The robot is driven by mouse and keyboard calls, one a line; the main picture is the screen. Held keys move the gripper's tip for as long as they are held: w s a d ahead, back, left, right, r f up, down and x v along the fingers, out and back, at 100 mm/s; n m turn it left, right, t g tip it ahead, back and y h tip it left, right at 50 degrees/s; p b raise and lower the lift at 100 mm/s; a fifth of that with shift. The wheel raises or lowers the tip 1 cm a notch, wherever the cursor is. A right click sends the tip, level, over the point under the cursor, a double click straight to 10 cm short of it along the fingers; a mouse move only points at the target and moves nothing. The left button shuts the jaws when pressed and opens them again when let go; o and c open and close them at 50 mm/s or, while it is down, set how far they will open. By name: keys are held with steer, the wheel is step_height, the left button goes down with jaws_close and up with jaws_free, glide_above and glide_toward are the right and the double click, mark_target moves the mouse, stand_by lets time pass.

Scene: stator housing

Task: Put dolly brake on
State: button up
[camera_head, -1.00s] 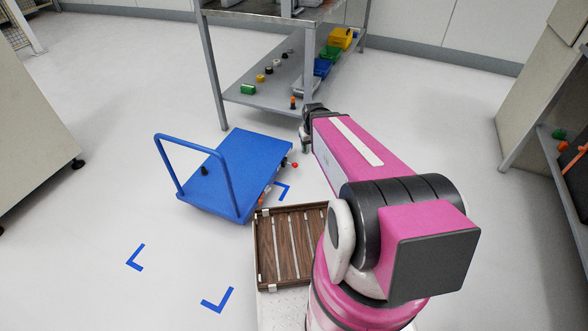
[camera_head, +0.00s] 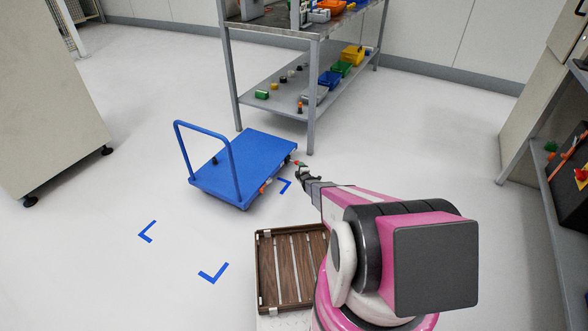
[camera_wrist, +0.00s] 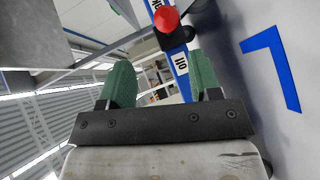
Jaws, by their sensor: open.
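The blue dolly (camera_head: 252,165) stands on the floor left of my arm, with its push handle on the left. In the wrist view, a red knob (camera_wrist: 166,19) on a black mount (camera_wrist: 176,38) sits on a blue-and-white labelled strip (camera_wrist: 182,65). My gripper (camera_wrist: 161,72) is open, with its two green fingers apart and nothing between them touching. The knob lies beyond the fingertips, near the top of the picture. In the head view my gripper (camera_head: 299,171) is at the dolly's right corner and partly covers the knob area.
A grey shelf table (camera_head: 300,98) with bins and small parts stands behind the dolly. Blue corner marks (camera_head: 214,273) lie on the floor. A brown slatted crate (camera_head: 291,268) is beside my base. Open floor lies left of the dolly.

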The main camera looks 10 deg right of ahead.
mark_target(295, 162)
steer(key=shift+n+t+y, duration=0.3)
steer(key=shift+n, duration=0.1)
steer(key=x, duration=0.3)
steer(key=f+x, duration=0.1)
steer(key=x, duration=0.6)
steer(key=shift+w+a+f, duration=0.25)
jaws_close()
